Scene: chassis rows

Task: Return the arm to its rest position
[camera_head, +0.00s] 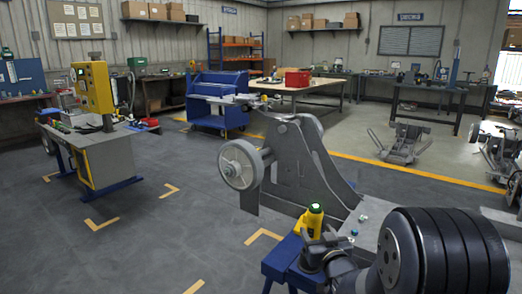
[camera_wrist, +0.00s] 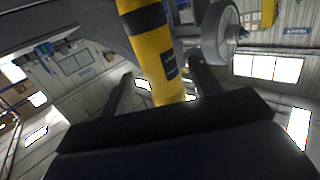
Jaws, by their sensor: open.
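My gripper (camera_wrist: 160,66) shows in the wrist view with its two dark fingers spread apart. A yellow cylinder with black bands (camera_wrist: 158,52) stands between or just beyond the fingers; I cannot tell whether it touches them. In the head view, a yellow object with a black band and green top (camera_head: 315,216) appears upright over a blue stand (camera_head: 283,262). The dark end of my arm is close beside it, at the lower right. My arm's large black joint hides part of the area there.
A grey chassis frame with a wheel (camera_head: 237,164) stands just behind the blue stand. A workstation with a yellow control box (camera_head: 94,88) is at the left. A blue cart (camera_head: 216,104) and a wooden-topped table (camera_head: 305,89) stand farther back. Open floor lies at the left centre.

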